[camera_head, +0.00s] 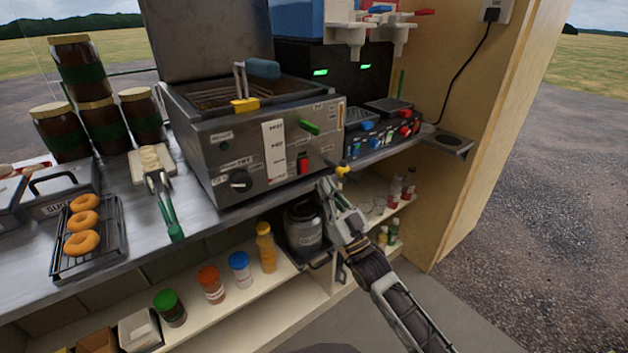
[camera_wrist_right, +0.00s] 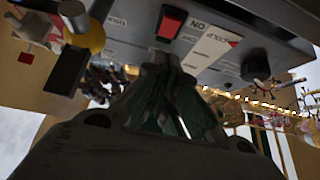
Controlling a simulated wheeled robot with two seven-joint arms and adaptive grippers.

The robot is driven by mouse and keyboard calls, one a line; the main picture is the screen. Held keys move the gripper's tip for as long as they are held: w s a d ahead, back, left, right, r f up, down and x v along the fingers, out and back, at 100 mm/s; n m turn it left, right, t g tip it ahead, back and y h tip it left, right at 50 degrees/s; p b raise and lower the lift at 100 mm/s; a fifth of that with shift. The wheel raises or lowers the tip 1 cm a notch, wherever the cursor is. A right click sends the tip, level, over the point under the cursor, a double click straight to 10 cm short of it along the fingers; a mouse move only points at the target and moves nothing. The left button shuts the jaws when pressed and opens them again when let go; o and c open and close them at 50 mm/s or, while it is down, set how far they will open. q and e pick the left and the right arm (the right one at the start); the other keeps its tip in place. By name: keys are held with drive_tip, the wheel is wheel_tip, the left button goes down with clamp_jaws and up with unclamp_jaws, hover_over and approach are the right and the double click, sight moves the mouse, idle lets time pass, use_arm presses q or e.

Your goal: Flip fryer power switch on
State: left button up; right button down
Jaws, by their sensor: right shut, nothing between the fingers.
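The fryer (camera_head: 255,140) is a steel box on the counter with a basket and a raised lid. Its red power switch (camera_head: 303,163) sits low on the front panel, right of the white label strip. In the right wrist view the red switch (camera_wrist_right: 171,22) is just beyond my fingertips, upside down in that picture. My right gripper (camera_head: 325,184) is shut and empty, a little below and right of the switch. It also shows in the right wrist view (camera_wrist_right: 163,58). I cannot tell whether the fingertips touch the panel. My left gripper is not in view.
A yellow-tipped valve or knob (camera_head: 342,169) sticks out right of my gripper. Green-handled tongs (camera_head: 168,213) and a doughnut rack (camera_head: 116,262) lie left. A shelf below holds bottles and a grey canister (camera_head: 303,228).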

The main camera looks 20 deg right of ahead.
sight(304, 161)
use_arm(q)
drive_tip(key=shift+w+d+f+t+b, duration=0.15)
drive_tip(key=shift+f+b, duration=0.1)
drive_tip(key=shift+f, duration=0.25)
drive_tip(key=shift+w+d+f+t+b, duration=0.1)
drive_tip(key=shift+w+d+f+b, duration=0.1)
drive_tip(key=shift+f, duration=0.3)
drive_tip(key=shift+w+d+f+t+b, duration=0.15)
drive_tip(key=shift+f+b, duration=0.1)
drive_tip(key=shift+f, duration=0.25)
use_arm(e)
drive_tip(key=shift+w+a+r, duration=0.1)
drive_tip(key=shift+w+a, duration=0.2)
drive_tip(key=shift+w, duration=0.5)
drive_tip(key=shift+w+a, duration=0.25)
drive_tip(key=shift+w, duration=0.5)
drive_tip(key=shift+w+a+r, duration=0.1)
drive_tip(key=shift+w+a, duration=0.2)
drive_tip(key=shift+w, duration=0.5)
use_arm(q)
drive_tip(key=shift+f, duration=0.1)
